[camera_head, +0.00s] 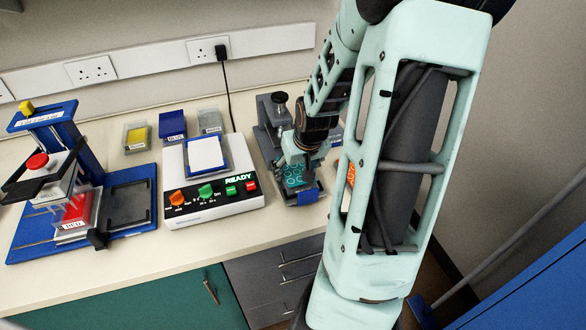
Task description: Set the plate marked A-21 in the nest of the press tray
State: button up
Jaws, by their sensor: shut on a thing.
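My gripper (298,160) points down at a grey stand with a black knob (272,112), right of the white machine. It is shut on a plate with teal rings (293,178), partly hidden by the fingers. No A-21 mark is readable, and I cannot tell whether the plate touches the stand. At the left is a blue-framed press (45,118) with a red knob. A dark, empty, recessed tray (128,203) lies on the right of its blue base. A red block with a white label (77,212) sits beside that tray.
The white machine (215,214) has coloured knobs, a READY display and a pale pad on top. Yellow (137,137), blue (172,125) and grey (209,121) boxes stand behind it. An orange-patterned item (351,175) is mostly hidden by my arm. The front counter strip is clear.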

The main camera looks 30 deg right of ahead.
jog(key=shift+s+r, duration=0.15)
jog(key=shift+f, duration=0.3)
jog(key=o, duration=1.1)
jog(key=shift+o, duration=0.2)
jog(key=shift+r, duration=0.1)
jog(key=shift+r, duration=0.25)
jog(key=p+v, duration=0.6)
jog(key=v, duration=0.6)
jog(key=shift+p, duration=0.35)
jog(key=shift+f, duration=0.1)
